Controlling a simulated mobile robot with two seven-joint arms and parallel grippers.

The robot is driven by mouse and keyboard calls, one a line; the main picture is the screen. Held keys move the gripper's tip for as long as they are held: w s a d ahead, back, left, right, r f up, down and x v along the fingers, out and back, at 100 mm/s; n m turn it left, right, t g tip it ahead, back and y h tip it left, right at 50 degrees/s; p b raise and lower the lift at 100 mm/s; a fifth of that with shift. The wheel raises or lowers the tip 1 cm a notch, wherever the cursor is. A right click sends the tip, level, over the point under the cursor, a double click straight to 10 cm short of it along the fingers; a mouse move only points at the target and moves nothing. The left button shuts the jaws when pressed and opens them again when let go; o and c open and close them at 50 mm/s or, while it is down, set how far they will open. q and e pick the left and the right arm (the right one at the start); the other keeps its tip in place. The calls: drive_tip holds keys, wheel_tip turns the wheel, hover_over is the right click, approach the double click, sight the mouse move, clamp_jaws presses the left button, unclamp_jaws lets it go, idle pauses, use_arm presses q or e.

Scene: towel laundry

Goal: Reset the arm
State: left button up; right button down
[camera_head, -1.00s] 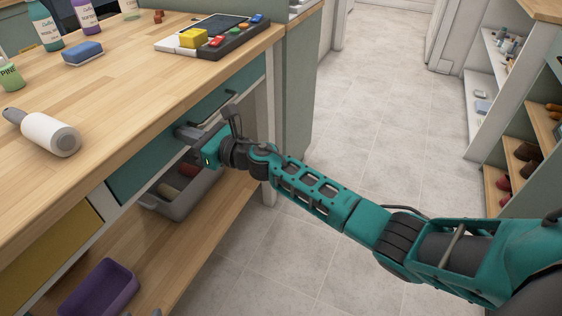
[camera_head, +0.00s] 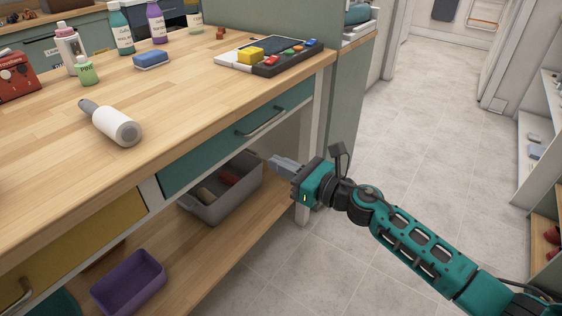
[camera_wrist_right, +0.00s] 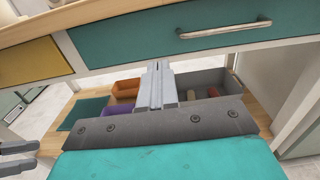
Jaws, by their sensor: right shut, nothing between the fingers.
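My right arm comes in from the lower right in the head view. Its gripper (camera_head: 272,162) is shut and empty, in front of the table's right end, below the teal drawer (camera_head: 235,131). The teal drawer is closed. In the right wrist view the shut fingers (camera_wrist_right: 157,70) point toward the lower shelf, with the drawer's handle (camera_wrist_right: 225,30) above them. A grey bin (camera_head: 240,190) with rolled items stands on the shelf near the gripper, and the fingers hide part of it in the wrist view. My left gripper is not in the head view.
A lint roller (camera_head: 112,124), a blue sponge (camera_head: 152,60) and a button panel (camera_head: 285,60) lie on the tabletop (camera_head: 190,90). A purple bin (camera_head: 128,283) sits on the lower shelf (camera_head: 190,255). The tiled floor (camera_head: 420,130) to the right is clear.

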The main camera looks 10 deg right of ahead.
drive_tip(key=shift+s+d, duration=0.15)
drive_tip(key=shift+s, duration=0.05)
